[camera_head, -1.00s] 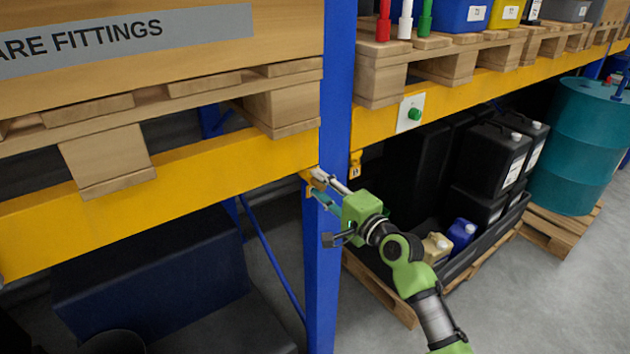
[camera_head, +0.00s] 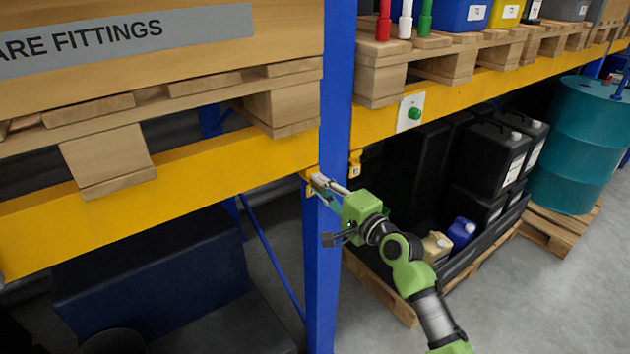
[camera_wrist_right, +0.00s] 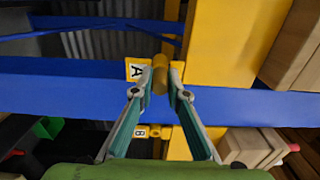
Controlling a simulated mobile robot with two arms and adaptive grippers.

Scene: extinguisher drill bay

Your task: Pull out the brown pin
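The brown pin (camera_wrist_right: 160,68) is a short ochre-brown cylinder in the right wrist view, beside a yellow tag marked A (camera_wrist_right: 138,70). My right gripper (camera_wrist_right: 161,78) has its two fingertips on either side of the pin, close against it; I see almost no gap. In the head view the right gripper (camera_head: 314,183) reaches the yellow bracket (camera_head: 308,181) on the blue rack post, and its fingers hide the pin there. My left gripper is not in view.
A second yellow fitting (camera_head: 355,164) sits right of the blue post (camera_head: 338,110), with a tag marked B (camera_wrist_right: 140,132) in the wrist view. Yellow beams (camera_head: 170,195) run both ways from the post. A green button (camera_head: 414,113) is on the right beam. Black canisters (camera_head: 495,155) stand below.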

